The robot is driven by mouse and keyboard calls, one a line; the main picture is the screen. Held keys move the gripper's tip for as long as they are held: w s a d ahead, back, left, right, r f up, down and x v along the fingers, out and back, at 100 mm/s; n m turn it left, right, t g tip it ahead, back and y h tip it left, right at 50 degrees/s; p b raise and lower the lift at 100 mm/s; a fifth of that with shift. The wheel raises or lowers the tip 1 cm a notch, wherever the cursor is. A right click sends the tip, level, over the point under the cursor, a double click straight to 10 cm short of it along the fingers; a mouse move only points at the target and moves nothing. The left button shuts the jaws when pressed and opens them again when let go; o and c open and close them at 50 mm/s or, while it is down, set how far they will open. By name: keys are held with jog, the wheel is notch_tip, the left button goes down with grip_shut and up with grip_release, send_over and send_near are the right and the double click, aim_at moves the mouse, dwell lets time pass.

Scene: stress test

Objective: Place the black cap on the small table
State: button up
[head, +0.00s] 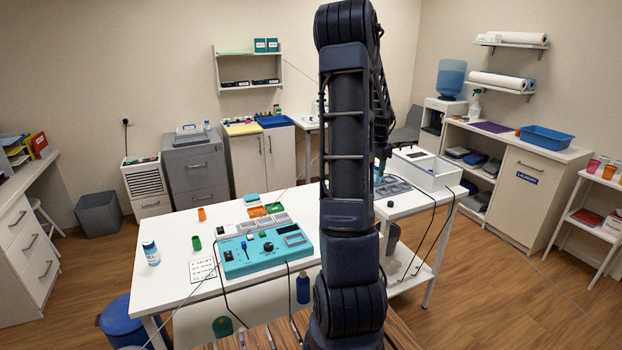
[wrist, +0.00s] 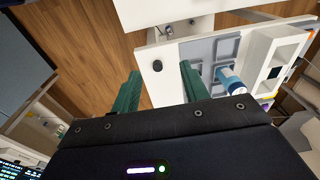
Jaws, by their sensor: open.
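A small round black cap (wrist: 157,65) lies on the white top of the small table (wrist: 165,90), near its edge, in the wrist view. In the head view a small dark round piece, which looks like the same cap (head: 390,204), lies on the small table (head: 415,205) just right of my arm. My gripper (wrist: 160,70) has its two green fingers apart, with nothing held between them. The cap shows in the gap between the fingertips; the height above it is hard to tell. In the head view my arm hides most of the gripper.
A grey compartment tray (wrist: 197,50) and a blue-and-white bottle (wrist: 228,78) are right of the fingers. A white open box (head: 425,168) stands at the small table's back. The larger table holds a teal control panel (head: 265,248). Dark cables hang over the small table's right edge.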

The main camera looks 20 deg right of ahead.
jog(key=s+a+r+n+t, duration=0.1)
jog(key=s+a+r+n, duration=0.2)
jog(key=a, duration=0.6)
jog(key=s+a+r+n+t+y, duration=0.1)
jog(key=s+a+r+n, duration=0.15)
jog(key=a+r, duration=0.45)
jog(key=s+a+r+n, duration=0.2)
jog(key=a+r+n, duration=0.15)
jog(key=a, duration=0.65)
jog(key=s+a+n+t, duration=0.2)
jog(key=s+a+n, duration=0.6)
jog(key=s+a, duration=0.7)
jog(key=shift+s+r+n, duration=0.3)
jog(key=shift+s+r, duration=0.1)
jog(key=shift+s, duration=0.2)
